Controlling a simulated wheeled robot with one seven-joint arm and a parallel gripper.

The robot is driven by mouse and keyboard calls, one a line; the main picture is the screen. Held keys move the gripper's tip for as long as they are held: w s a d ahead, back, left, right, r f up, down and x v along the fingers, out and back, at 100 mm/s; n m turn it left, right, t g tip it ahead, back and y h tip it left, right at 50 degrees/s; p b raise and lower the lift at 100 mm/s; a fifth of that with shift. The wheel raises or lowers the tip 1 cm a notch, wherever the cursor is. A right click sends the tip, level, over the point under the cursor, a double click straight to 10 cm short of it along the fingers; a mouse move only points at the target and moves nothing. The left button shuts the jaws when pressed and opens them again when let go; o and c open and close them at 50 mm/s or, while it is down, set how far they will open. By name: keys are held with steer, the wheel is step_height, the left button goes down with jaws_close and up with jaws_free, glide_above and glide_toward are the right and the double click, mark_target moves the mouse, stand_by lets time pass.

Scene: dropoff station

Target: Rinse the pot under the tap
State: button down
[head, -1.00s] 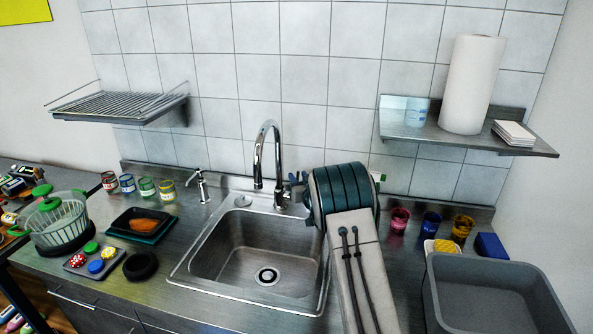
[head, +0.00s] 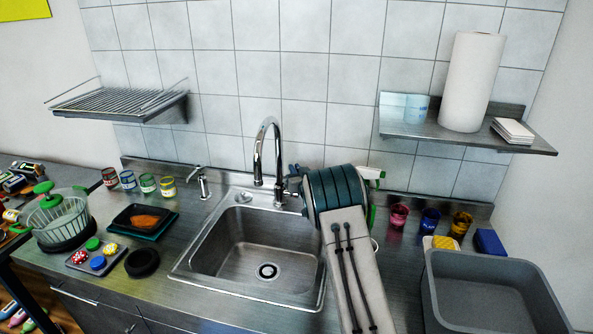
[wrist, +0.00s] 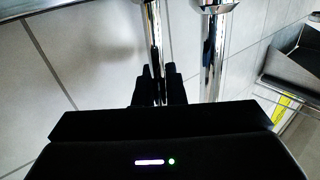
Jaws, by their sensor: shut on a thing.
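The chrome tap (head: 268,150) stands behind the steel sink (head: 215,245), whose basin is empty with an open drain. My gripper (head: 293,178) is just right of the tap, by its side lever, and my wrist hides much of that spot. In the wrist view my gripper's dark fingers (wrist: 160,88) are closed around a thin chrome bar (wrist: 155,45), which looks like the tap lever. A thicker chrome tube (wrist: 213,55) of the tap stands beside it. I see no running water. I cannot make out a pot in any view.
A soap dispenser (head: 203,184) stands left of the tap. Left on the counter are jars (head: 148,184), a black tray (head: 140,217) and a green-handled basket (head: 58,215). Right are coloured cups (head: 430,220) and a grey tub (head: 490,262). A bottle (head: 371,175) stands behind my arm.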

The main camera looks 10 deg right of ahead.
steer(key=shift+f+b, duration=0.15)
steer(key=shift+b, duration=0.35)
steer(key=b, duration=0.3)
steer(key=shift+s+a+f+n+t, duration=0.1)
steer(key=shift+s+a+n+t, duration=0.05)
steer(key=shift+s+n+t, duration=0.2)
steer(key=shift+s+a+r+t+y+b, duration=0.1)
steer(key=shift+s+r+t+y+b, duration=0.15)
steer(key=shift+b, duration=0.7)
steer(key=shift+r, duration=0.1)
steer(key=c, duration=1.5)
jaws_free()
steer(key=shift+s, duration=0.1)
